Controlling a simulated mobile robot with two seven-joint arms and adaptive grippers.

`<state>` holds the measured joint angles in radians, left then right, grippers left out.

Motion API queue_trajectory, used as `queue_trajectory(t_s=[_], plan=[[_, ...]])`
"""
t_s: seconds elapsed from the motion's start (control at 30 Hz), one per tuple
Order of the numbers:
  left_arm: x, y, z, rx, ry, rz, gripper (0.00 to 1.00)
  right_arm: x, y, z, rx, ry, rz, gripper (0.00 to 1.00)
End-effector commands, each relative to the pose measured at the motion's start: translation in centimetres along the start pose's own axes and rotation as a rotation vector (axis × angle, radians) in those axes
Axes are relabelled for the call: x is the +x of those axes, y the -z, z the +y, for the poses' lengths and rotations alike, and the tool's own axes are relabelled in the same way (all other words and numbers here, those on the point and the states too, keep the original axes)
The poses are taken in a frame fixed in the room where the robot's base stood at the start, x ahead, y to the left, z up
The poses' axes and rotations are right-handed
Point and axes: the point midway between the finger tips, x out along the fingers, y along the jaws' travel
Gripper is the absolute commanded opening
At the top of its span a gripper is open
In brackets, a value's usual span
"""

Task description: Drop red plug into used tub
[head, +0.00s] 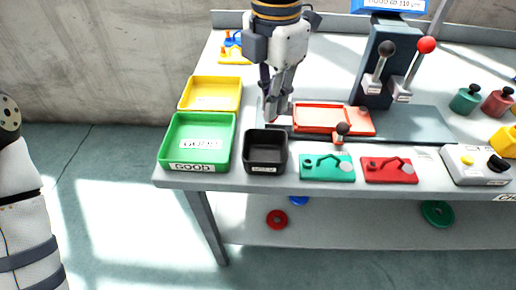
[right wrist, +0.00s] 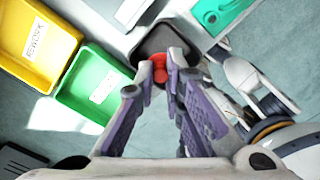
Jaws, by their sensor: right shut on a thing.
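The red plug (right wrist: 158,68) is between the fingertips of my right gripper (right wrist: 158,75) in the right wrist view. My right gripper is shut on it. In the head view the right gripper (head: 272,108) points down just behind the small black tub (head: 265,170), and I cannot make out the plug there. The tub's label is too small to read. In the right wrist view the dark tub (right wrist: 180,38) shows beyond the fingertips, with the plug in front of its rim. My left gripper is not in view.
A green tray (head: 165,150) marked GOOD and a yellow tray (head: 210,80) stand left of the tub. A red tray (head: 320,117), a lever press (head: 375,70), green (head: 327,168) and red (head: 390,170) plates and a switch box (head: 475,165) stand to the right.

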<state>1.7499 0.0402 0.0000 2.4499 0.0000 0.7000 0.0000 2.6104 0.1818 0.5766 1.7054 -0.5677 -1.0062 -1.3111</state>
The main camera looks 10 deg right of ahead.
Motion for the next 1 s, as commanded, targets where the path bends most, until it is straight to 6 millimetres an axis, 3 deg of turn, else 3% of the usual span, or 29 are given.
queue_trajectory(t_s=[0.3,0.67,0.7,0.8,1.0], plan=[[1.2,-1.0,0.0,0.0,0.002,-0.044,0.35,5.0,0.1,-0.1,-0.001,0.009,0.004,0.0],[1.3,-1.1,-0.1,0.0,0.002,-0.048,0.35,5.5,0.1,-0.1,0.0,-0.001,0.0,0.0],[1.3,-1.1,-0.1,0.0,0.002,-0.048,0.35,5.5,0.1,-0.1,0.0,-0.001,0.0,0.12],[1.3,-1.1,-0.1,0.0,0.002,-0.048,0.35,5.4,0.1,-0.1,0.0,0.0,0.0,0.34],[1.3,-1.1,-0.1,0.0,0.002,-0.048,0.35,5.4,0.1,-0.1,0.0,0.0,0.0,0.34]])
